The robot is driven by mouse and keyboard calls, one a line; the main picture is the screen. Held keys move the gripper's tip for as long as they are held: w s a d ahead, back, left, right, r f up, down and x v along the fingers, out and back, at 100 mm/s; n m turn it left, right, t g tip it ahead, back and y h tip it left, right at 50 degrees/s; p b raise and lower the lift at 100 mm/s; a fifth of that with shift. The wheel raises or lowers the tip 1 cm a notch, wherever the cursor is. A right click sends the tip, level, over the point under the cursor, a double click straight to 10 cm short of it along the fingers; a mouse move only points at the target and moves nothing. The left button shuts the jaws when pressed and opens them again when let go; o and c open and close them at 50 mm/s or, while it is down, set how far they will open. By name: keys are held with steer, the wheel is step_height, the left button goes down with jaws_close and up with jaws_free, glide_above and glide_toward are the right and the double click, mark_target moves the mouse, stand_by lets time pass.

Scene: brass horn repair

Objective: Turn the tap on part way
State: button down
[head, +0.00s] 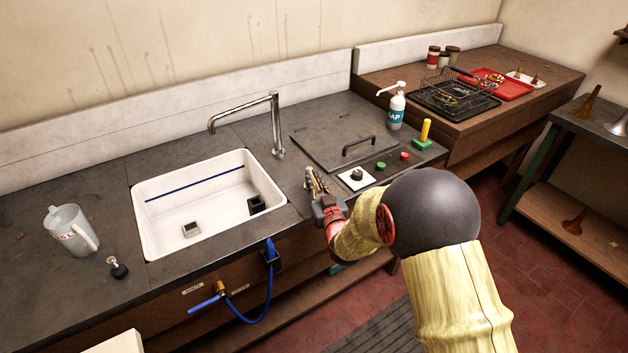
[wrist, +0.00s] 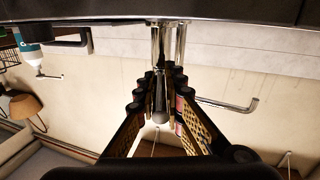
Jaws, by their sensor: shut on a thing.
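The chrome tap (head: 276,125) stands behind the right end of the white sink (head: 262,185), its spout reaching left over the basin. No stream of water shows below the spout. My gripper (head: 313,184) is low over the counter, right of the sink and in front of the tap. In the wrist view, which looks upside down, my gripper (wrist: 160,98) has its fingers closed on both sides of a slim grey lever (wrist: 160,117) with a rounded end. The tap's spout (wrist: 235,104) shows behind it. In the head view my fingers hide most of the lever.
A black knob on a white plate (head: 356,179), a green button (head: 381,165) and a red button (head: 404,156) lie right of my gripper. Behind are a handled lid (head: 330,150) and a soap bottle (head: 396,110). A jug (head: 70,230) stands left of the sink.

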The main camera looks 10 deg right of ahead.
stand_by(0.3)
steer(key=shift+w+d+n+y+b, duration=0.1)
steer(key=shift+d+n+y+b, duration=0.2)
steer(key=shift+n+y, duration=0.35)
steer(key=shift+d+n+y+b, duration=0.25)
steer(key=shift+n+y, duration=0.1)
steer(key=shift+y, duration=0.5)
steer(key=shift+w+d+r+n+g+y, duration=0.1)
steer(key=shift+d+n+g+y, duration=0.1)
steer(key=shift+n+g+y, duration=0.65)
steer(key=shift+w+d+n+g+y, duration=0.15)
steer(key=shift+n+y, duration=0.4)
steer(key=shift+y, duration=0.7)
steer(key=c, duration=1.9)
jaws_free()
steer(key=shift+s, duration=0.15)
steer(key=v, duration=1.2)
